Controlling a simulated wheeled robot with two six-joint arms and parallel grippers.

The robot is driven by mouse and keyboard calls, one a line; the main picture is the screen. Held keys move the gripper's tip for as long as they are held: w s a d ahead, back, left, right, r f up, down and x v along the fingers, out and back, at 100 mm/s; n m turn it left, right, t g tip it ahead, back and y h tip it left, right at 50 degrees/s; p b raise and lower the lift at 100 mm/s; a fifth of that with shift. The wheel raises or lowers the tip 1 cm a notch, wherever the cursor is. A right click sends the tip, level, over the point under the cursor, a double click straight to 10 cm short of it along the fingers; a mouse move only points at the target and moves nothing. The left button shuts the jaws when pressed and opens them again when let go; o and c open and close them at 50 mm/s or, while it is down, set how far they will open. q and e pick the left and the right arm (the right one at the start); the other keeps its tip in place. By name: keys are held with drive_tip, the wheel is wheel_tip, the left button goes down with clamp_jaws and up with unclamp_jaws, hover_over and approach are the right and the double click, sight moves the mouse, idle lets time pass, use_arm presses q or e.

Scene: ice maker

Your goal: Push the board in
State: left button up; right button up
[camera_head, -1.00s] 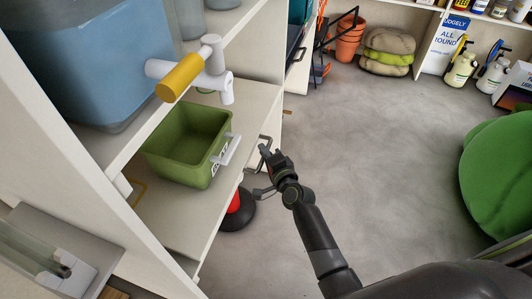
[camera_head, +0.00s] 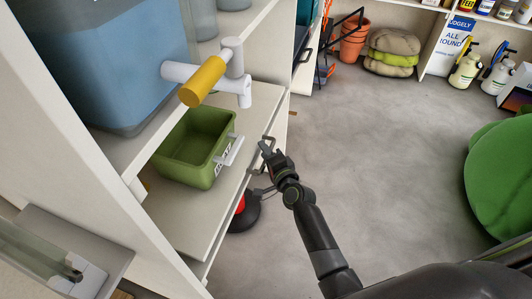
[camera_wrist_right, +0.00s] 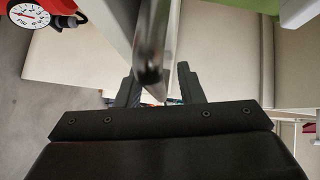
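The board (camera_head: 205,225) is a pale pull-out shelf panel that sticks out of the shelving at the left in the head view. A metal loop handle (camera_head: 262,165) is on its front edge. My right gripper (camera_head: 267,150) is at that handle, beside the board's outer edge. In the right wrist view its two dark fingers (camera_wrist_right: 157,88) are apart, with the metal handle (camera_wrist_right: 153,55) between or just in front of them. I cannot tell whether they touch it. My left gripper is not in view.
A green bin (camera_head: 188,150) stands on the board. Above it, a blue container (camera_head: 120,70) has a yellow-handled tap (camera_head: 203,80). A red and black object (camera_head: 243,213) is on the floor under the board.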

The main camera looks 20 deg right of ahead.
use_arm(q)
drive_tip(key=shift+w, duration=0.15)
